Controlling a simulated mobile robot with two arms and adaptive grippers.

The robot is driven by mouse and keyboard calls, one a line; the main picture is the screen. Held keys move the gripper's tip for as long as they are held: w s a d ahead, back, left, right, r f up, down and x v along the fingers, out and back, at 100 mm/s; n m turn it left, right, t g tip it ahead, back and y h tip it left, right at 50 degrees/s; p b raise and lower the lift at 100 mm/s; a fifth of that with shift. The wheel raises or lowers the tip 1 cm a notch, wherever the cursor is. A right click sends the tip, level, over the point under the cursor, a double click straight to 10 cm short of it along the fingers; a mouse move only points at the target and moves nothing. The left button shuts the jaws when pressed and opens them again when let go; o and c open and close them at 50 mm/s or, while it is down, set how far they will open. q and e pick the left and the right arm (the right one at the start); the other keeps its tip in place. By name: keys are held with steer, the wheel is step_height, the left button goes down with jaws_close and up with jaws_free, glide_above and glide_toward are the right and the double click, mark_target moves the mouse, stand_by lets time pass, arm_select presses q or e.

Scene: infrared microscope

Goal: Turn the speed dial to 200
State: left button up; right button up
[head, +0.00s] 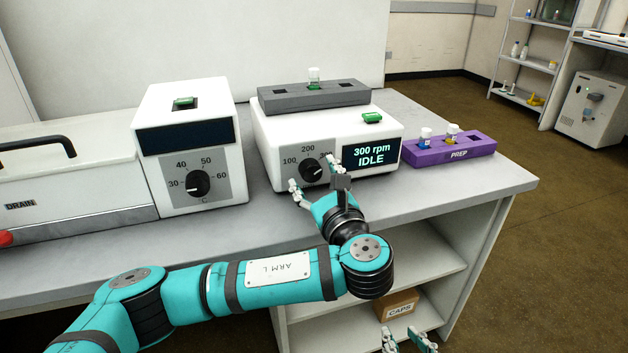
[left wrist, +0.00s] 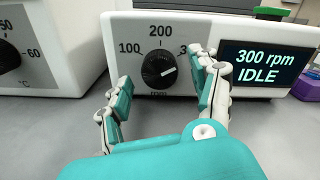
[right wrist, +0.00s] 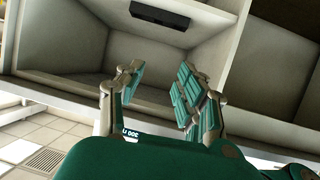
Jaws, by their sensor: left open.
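The speed dial (head: 313,170) is a black knob on the grey scale panel of the white shaker (head: 268,150). Its white pointer is turned up and right, towards the partly hidden 300 mark. The display (head: 371,156) reads "300 rpm IDLE". My left gripper (head: 314,178) is open in front of the dial, one finger at each side. In the left wrist view the dial (left wrist: 159,70) shows between and beyond the spread fingers, with no visible contact. My right gripper (right wrist: 160,75) is open and empty, low at the bench front; its fingertips show at the head view's bottom edge (head: 408,340).
A white heating unit (head: 190,130) with a temperature dial stands left of the shaker. A grey rack (head: 285,101) with a vial sits on top of the shaker. A purple PREP rack (head: 475,150) with vials stands right. A CAPS box (head: 398,306) lies on the shelf below.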

arm_select(q)
steer(key=shift+w+a, duration=0.2)
steer(key=shift+w, duration=0.3)
arm_select(e)
steer(key=shift+w+a+r, duration=0.15)
steer(key=shift+w+r, duration=0.1)
steer(key=shift+r, duration=0.2)
arm_select(q)
steer(key=c, duration=1.2)
arm_select(e)
steer(key=shift+f, duration=0.1)
